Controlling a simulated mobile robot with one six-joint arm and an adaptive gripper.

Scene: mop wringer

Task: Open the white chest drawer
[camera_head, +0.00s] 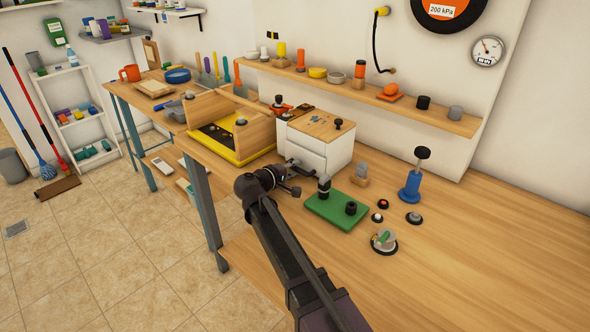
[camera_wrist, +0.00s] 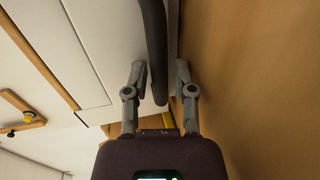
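The white chest (camera_head: 340,152) stands on the bench with a wooden top and white drawer fronts. The drawers look shut. My gripper (camera_head: 292,168) is at the chest's front, low near the bench top. In the wrist view the white drawer front (camera_wrist: 95,45) fills the upper left. A dark bar handle (camera_wrist: 155,45) runs down between the two fingertips of my gripper (camera_wrist: 160,82). The fingers are apart, one on each side of the handle, with a visible gap on the right side. The handle is hidden by my gripper in the head view.
A blue stand (camera_head: 410,187) and several small round parts are farther right. A yellow-edged wooden tray (camera_head: 225,150) stands left of the chest. The bench's right side is clear.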

